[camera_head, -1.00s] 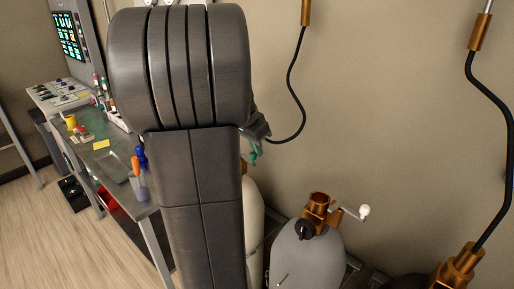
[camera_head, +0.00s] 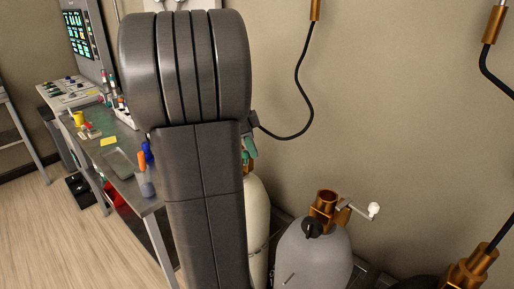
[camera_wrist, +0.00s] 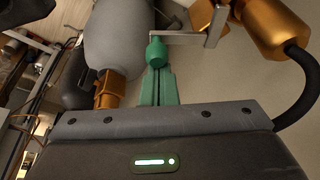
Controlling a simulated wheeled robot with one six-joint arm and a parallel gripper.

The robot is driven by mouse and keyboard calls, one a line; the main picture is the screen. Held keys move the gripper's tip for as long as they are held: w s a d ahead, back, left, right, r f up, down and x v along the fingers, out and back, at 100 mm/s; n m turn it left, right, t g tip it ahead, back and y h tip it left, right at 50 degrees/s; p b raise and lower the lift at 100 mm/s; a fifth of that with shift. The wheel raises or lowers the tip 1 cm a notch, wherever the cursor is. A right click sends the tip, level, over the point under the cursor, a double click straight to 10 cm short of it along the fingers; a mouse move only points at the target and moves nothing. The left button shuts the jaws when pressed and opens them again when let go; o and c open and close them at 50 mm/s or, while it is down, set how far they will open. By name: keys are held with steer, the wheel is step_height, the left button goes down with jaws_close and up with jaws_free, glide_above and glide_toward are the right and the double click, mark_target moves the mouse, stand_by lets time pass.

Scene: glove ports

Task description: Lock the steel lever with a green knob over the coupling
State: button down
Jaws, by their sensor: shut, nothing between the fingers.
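The green knob (camera_wrist: 157,52) shows in the wrist view at the end of the bent steel lever (camera_wrist: 213,28), which reaches right to the copper-coloured coupling (camera_wrist: 278,32). My gripper (camera_wrist: 157,70) has green fingers that are shut together and empty. Their tips are right by the knob in the picture; I cannot tell whether they touch it. In the head view my gripper (camera_head: 250,148) is partly hidden behind my arm, over the pale cylinder (camera_head: 256,215). The lever and most of that cylinder's top are hidden there by my arm.
A grey cylinder (camera_head: 315,262) with a copper fitting (camera_head: 326,205) and a white-knobbed lever (camera_head: 373,209) stands to the right. Black hoses (camera_head: 303,85) hang by the wall. A cluttered bench (camera_head: 155,207) stands at left. Open floor (camera_head: 50,240) lies at lower left.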

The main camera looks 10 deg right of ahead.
steer(key=m, duration=0.1)
steer(key=a+m, duration=0.1)
steer(key=shift+w+a+m+g, duration=0.1)
steer(key=shift+a+m+g, duration=0.2)
steer(key=shift+m+g, duration=0.1)
steer(key=shift+w+a+m+g+y+p, duration=0.2)
steer(key=shift+w+a+m+p, duration=0.1)
steer(key=shift+a+m, duration=0.3)
steer(key=shift+w+a+m+g+y+p, duration=0.1)
steer(key=shift+w+a+m+g+p, duration=0.15)
steer(key=shift+a+m, duration=0.35)
steer(key=shift+d, duration=0.1)
